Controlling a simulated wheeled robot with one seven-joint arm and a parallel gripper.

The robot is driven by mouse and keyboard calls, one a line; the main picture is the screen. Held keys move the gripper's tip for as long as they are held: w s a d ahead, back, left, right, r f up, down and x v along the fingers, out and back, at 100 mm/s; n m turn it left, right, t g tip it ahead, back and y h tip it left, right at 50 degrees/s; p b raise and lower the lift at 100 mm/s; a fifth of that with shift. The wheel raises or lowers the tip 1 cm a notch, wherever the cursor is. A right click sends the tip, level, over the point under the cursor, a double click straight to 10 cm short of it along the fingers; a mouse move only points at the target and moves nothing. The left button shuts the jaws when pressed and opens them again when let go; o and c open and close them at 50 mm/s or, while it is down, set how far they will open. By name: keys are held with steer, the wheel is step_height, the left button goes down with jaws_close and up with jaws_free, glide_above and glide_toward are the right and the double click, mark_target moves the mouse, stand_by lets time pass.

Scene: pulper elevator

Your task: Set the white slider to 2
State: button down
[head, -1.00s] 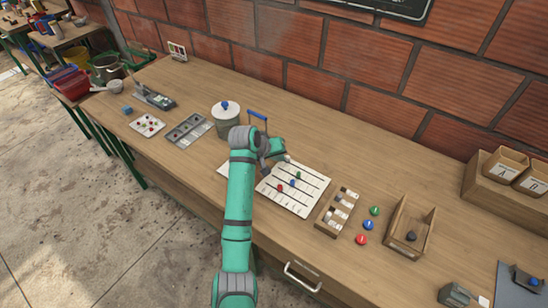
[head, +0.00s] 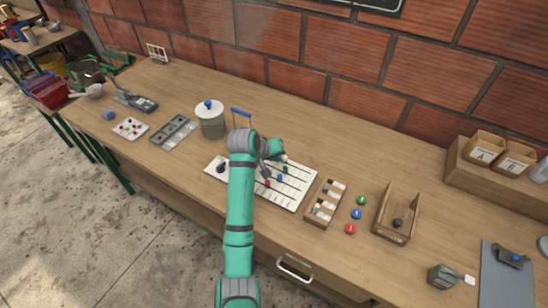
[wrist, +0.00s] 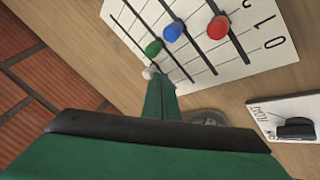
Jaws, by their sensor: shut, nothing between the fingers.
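The white slider board (head: 297,197) lies on the bench, with dark parallel slots. It carries a red knob (head: 267,183), a blue knob (head: 279,178) and a green knob (head: 285,170). In the wrist view, the red (wrist: 218,27), blue (wrist: 172,31) and green (wrist: 153,48) knobs stand on separate slots. The white slider knob (wrist: 149,72) is beyond the green one, at my fingertips. My gripper (wrist: 161,88) is shut and empty, beside the white knob; I cannot tell whether they touch. Digits including 0 and 1 (wrist: 274,32) are printed along the board's edge.
A plate with a black knob (wrist: 295,128) sits beside the board. A lidded pot (head: 210,120) and a blue-handled object (head: 241,113) stand behind it. A compartmented wooden tray (head: 325,203) and coloured buttons (head: 358,213) lie to the right. The brick wall bounds the back.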

steer(key=shift+s+a, duration=0.2)
steer(key=shift+a, duration=0.4)
steer(key=a, duration=0.2)
steer(key=s+a, duration=0.1)
steer(key=shift+r, duration=0.3)
steer(key=v, duration=0.9)
steer(key=shift+s+r, duration=0.15)
steer(key=shift+r, duration=0.05)
